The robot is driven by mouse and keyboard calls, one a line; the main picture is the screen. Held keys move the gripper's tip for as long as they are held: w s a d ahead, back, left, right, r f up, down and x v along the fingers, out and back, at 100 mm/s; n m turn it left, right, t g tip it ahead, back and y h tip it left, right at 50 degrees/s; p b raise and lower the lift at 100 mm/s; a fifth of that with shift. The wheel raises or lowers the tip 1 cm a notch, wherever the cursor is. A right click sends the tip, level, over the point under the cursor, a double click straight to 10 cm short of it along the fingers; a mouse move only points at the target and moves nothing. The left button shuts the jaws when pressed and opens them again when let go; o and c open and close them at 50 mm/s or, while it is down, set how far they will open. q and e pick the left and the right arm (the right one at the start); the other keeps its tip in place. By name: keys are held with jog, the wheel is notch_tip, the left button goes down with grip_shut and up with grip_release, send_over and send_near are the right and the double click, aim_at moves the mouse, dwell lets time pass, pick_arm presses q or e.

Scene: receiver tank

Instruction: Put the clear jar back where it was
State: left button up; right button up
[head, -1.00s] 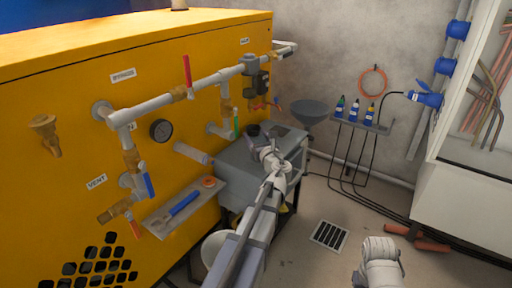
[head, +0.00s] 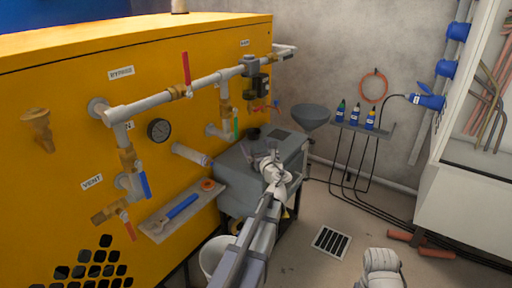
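I cannot make out the clear jar for certain; a faint, pale shape shows at the fingers of my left gripper (head: 266,160), too small to identify. The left gripper is over the top of the grey box-like tank (head: 235,188), in front of a short dark cup or port (head: 253,134). The wrist hides part of the tank top, and I cannot tell whether the fingers are open or shut. Of my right arm only a pale link shows at the bottom edge; its fingers are out of sight.
The yellow panel (head: 75,150) with pipes and valves stands left. A small shelf (head: 160,222) holds a blue-handled tool (head: 182,206). A grey funnel (head: 310,116) is behind the tank. A white bucket (head: 212,255) is below. Bottles (head: 355,113) stand on a wall shelf. The floor right of the tank is mostly clear.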

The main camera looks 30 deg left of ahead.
pick_arm(q)
jog(key=shift+r, duration=0.1)
jog(key=shift+s+d, duration=0.2)
jog(key=v, duration=1.1)
jog(key=shift+s, duration=0.15)
jog(key=shift+d, duration=0.2)
jog(key=s+d+f+n+g+h, duration=0.3)
jog(key=s+d+f+n, duration=0.15)
jog(key=f+n, duration=0.25)
jog(key=s+d+f+n+g+h, duration=0.3)
jog(key=d+f+n, duration=0.3)
jog(key=f+n, duration=0.1)
jog(key=s+d+f+n+g+h, duration=0.3)
jog(key=s+d, duration=0.3)
jog(key=d, duration=0.2)
jog(key=s+d+f+n+g+h, duration=0.2)
jog(key=s+d+f+n+h, duration=0.1)
jog(key=s+d, duration=0.4)
jog(key=d+f+n, duration=0.1)
jog(key=d+n, duration=0.1)
jog(key=shift+s+d+f+g+h, duration=0.15)
jog(key=shift+d+f+g+h, duration=0.15)
jog(key=shift+d+f+g, duration=0.1)
